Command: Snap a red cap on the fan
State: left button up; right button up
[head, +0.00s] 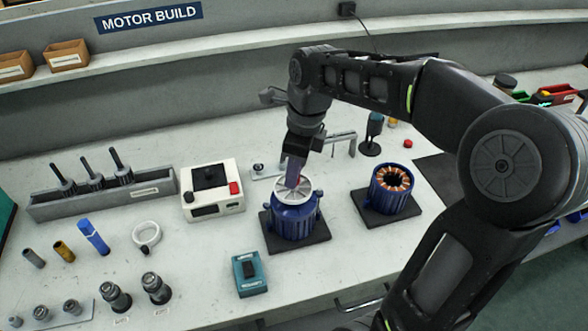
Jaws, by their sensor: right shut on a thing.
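The pale grey fan (282,192) lies on top of a blue motor housing (293,222), which stands on a dark square base. My right gripper (292,182) points down at the fan's middle. Its fingers are shut, with their tips at the hub. The small thing between them is hidden by the fingers; from its place at the hub I take it for a red cap, but I see no red there. One small red piece (407,143), which looks like a loose cap, lies on the table at the back right. My left gripper is not in view.
A second blue housing with copper windings (392,186) stands right of the fan. A white device (212,190) and a teal box (250,273) stand to the left and front. A grey rack (100,195) is further left. Free table lies between the two housings.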

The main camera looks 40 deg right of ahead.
jog(key=shift+f, duration=0.25)
dwell(0.6)
jog(key=o, duration=1.3)
notch_tip(320, 180, up, 5)
jog(key=p, duration=0.4)
